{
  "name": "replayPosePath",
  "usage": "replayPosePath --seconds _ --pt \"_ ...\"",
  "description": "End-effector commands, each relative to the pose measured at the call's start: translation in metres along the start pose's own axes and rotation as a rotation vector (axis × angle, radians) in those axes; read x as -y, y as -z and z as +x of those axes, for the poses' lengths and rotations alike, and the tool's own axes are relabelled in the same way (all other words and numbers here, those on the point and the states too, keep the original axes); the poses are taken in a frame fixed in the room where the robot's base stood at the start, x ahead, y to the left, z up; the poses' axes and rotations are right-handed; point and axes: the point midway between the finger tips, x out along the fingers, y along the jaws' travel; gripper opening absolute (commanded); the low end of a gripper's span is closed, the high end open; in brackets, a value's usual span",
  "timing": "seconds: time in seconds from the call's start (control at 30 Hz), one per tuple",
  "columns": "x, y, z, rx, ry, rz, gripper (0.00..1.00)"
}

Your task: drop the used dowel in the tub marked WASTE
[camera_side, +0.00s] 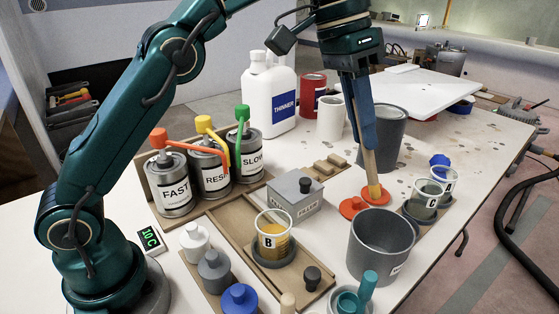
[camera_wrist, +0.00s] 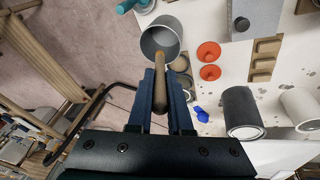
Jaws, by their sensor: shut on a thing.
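The used dowel (camera_side: 372,178) is a wooden stick with an amber-stained lower end. My gripper (camera_side: 364,128) is shut on it, and it points down, slightly tilted. In the wrist view the dowel (camera_wrist: 160,90) lies between the two blue fingers (camera_wrist: 160,105). A grey open tub (camera_side: 361,270) stands at the front right; its label shows only at the edge and I cannot read it. In the side view the dowel's tip is behind this tub, over the red discs. The tub also shows in the wrist view (camera_wrist: 147,44), beyond the dowel's tip.
Red discs (camera_side: 352,207) lie behind the tub. A second grey container (camera_side: 388,130) stands farther back. Cup B (camera_side: 272,242) with amber liquid is left of the tub; cups C (camera_side: 424,203) and A (camera_side: 443,180) are right. FAST, RESIN and SLOW cans (camera_side: 210,170) stand left.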

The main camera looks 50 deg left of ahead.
Motion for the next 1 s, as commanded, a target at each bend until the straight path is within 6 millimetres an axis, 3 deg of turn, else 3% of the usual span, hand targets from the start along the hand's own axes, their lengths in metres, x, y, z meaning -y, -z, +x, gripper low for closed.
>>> replayPosePath --seconds 0.67,1.0 --pt "0.000 0.003 0.011 -0.067 -0.052 0.002 0.00" --pt "0.004 -0.003 0.030 -0.065 -0.052 0.001 0.00"
